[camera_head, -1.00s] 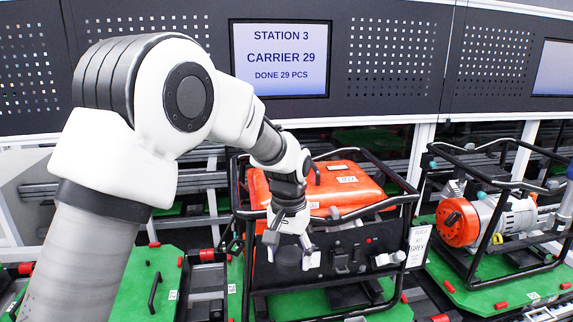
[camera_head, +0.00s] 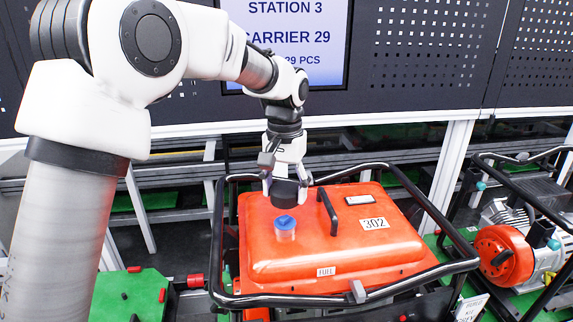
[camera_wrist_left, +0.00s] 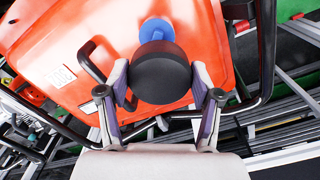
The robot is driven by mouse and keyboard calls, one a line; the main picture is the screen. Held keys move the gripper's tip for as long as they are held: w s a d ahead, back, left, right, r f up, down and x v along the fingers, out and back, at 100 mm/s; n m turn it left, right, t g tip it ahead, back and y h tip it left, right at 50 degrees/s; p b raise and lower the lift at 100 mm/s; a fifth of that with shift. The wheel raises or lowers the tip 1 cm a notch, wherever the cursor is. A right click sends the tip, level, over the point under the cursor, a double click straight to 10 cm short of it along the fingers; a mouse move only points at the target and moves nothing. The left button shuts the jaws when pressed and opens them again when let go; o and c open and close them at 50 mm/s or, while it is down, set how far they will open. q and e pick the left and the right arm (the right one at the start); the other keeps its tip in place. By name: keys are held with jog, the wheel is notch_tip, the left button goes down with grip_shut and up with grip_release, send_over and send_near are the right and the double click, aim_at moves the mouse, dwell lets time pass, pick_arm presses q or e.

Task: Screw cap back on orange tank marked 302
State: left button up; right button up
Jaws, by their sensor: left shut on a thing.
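The orange tank (camera_head: 335,245) marked 302 sits inside a black tube frame, its label (camera_head: 374,223) on the top right. A short clear filler neck with a blue top (camera_head: 285,222) stands on the tank's left part. My left gripper (camera_head: 287,184) is shut on a round black cap (camera_head: 285,193), above and slightly behind the neck and apart from it in the head view. In the left wrist view the black cap (camera_wrist_left: 162,80) sits between the fingers, partly covering the blue top (camera_wrist_left: 157,29). My right gripper is not in view.
A black handle (camera_head: 327,208) stands on the tank close to the right of the cap. The black frame tubes (camera_head: 222,245) surround the tank. A second machine with an orange round end (camera_head: 503,255) stands at the right. A station screen (camera_head: 290,35) is behind.

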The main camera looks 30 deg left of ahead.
aim_at(285, 218)
pick_arm(q)
jog(key=shift+w+a, duration=0.3)
jog(key=shift+w, duration=0.1)
jog(key=s, duration=0.1)
jog(key=s+d, duration=0.1)
jog(key=s, duration=0.1)
jog(key=shift+d+r, duration=0.3)
jog(key=shift+d, duration=0.1)
jog(key=shift+s+f, duration=0.15)
jog(key=shift+s, duration=0.05)
jog(key=w+f, duration=0.1)
jog(key=w+a+f, duration=0.1)
jog(key=shift+f, duration=0.65)
jog(key=shift+s+d+f, duration=0.3)
jog(key=shift+s+f, duration=0.1)
jog(key=shift+s, duration=0.15)
jog(key=shift+f, duration=0.2)
jog(key=shift+w+a+f+b, duration=0.2)
jog(key=shift+w+f+b, duration=0.15)
jog(key=shift+f, duration=0.35)
jog(key=shift+s+d, duration=0.1)
jog(key=shift+s, duration=0.05)
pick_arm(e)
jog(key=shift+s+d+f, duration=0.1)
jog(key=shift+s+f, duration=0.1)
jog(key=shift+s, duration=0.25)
